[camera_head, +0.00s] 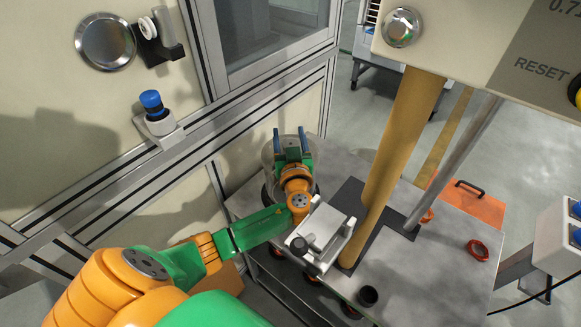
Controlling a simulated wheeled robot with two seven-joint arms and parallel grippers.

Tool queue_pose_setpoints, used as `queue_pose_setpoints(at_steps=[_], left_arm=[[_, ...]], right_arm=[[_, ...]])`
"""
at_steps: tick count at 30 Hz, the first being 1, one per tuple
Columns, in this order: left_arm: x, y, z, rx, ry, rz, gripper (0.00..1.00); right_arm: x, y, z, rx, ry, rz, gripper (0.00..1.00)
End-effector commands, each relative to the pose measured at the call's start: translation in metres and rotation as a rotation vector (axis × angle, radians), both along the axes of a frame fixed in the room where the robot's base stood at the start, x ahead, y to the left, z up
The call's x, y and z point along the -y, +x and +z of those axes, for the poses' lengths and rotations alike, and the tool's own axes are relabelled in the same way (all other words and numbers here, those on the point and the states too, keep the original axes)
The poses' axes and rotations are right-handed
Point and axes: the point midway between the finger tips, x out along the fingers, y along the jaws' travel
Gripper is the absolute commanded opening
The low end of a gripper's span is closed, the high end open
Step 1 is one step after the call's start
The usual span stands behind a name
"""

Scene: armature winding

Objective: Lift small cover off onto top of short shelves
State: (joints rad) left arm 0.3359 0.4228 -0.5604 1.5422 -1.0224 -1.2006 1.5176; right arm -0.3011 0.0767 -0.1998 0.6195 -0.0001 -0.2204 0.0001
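A round, clear, dome-like cover (267,154) shows at the far left corner of the grey top of the short shelves (420,265). A dark ring shows at its lower edge. My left gripper (290,141) is over the cover, its two blue fingers standing apart with a visible gap and no object clearly seen between them. My gripper and wrist hide much of the cover, so I cannot tell whether the fingers touch it. My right gripper is not in view.
A white metal fixture (322,236) stands on the shelf top beside my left wrist. A red ring (477,250) and black cup (368,296) lie right and front. A framed wall (120,190) closes the left.

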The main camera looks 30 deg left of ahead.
Motion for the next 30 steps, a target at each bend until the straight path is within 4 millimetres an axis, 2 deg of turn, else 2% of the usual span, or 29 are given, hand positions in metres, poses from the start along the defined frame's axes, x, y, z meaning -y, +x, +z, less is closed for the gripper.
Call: queue_pose_setpoints(at_steps=[1,6,7,19,30], left_arm=[[0.0,0.0,0.0,0.0,0.0,0.0,0.48],[0.0,0.0,0.0,0.0,0.0,0.0,0.02],[0.0,0.0,0.0,0.0,0.0,0.0,0.0],[0.0,0.0,0.004,0.001,0.0,0.0,0.0],[0.001,0.0,0.091,0.008,-0.003,0.0,0.0]], right_arm=[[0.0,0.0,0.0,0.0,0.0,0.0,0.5],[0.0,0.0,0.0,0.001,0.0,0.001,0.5],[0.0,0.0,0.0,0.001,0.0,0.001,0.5],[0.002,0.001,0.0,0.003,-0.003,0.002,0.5],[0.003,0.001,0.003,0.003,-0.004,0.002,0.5]])
